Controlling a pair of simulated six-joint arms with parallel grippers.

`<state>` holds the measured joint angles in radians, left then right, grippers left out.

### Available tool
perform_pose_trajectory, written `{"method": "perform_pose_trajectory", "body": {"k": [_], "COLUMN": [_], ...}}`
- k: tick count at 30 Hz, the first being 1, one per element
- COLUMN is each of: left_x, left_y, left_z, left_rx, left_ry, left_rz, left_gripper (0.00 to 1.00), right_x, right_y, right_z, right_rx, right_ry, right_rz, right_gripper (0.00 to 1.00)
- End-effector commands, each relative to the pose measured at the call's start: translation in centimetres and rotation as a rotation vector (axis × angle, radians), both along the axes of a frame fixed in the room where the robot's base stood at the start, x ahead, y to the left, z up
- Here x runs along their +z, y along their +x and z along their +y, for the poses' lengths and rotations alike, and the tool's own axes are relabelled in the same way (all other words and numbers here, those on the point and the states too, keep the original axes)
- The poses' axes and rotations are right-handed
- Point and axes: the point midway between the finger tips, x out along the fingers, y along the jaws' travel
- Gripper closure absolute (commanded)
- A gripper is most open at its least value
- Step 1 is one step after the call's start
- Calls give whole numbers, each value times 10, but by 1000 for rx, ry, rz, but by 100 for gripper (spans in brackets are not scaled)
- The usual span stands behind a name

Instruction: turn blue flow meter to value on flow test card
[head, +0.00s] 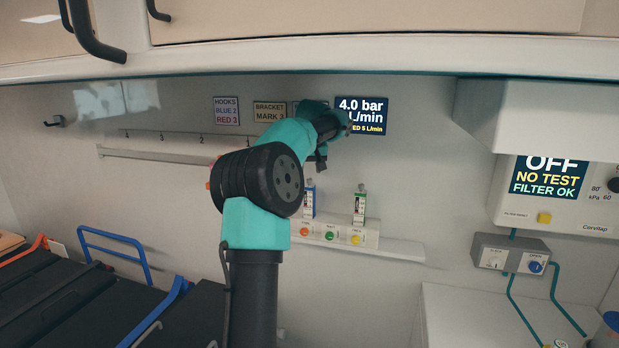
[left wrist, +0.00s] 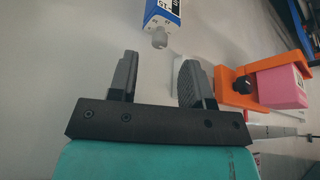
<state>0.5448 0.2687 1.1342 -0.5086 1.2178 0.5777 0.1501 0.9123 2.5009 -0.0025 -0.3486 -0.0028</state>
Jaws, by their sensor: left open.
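The blue flow meter (head: 309,198) hangs upright on the back wall, partly behind my left arm. In the left wrist view, a blue-and-white meter body (left wrist: 165,14) ends in a grey knob (left wrist: 159,40). My left gripper (left wrist: 158,66) is open and empty, its fingers apart with the knob beyond the gap, not between them. In the head view, the gripper (head: 321,158) is above the meter. A dark card (head: 368,116) reads 4.0 bar, L/min and "ED 5 L/min"; my arm hides its left part, including the blue value. My right gripper is not in view.
A green flow meter (head: 360,205) hangs right of the blue one. Below are outlets (head: 329,236) with coloured buttons. An orange bracket with a pink block (left wrist: 283,86) is right of the gripper in the wrist view. A suction unit (head: 557,190) is far right.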

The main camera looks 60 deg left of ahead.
Motion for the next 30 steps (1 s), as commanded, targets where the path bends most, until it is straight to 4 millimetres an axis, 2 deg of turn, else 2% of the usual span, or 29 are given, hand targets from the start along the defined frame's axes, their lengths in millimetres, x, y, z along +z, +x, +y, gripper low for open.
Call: {"method": "perform_pose_trajectory", "body": {"k": [3,9,19,30], "left_x": [-18,-35,-38,-38], "left_y": [3,6,7,7], "left_z": [6,13,14,14], "left_rx": [-1,0,-1,-1], "left_ry": [-2,0,0,0], "left_rz": [3,1,0,0], "left_gripper": [55,55,55,89], "right_x": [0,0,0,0], "right_y": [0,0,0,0], "right_z": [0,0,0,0], "right_rx": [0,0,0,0], "right_ry": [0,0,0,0], "right_rz": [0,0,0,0], "right_gripper": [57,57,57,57]}}
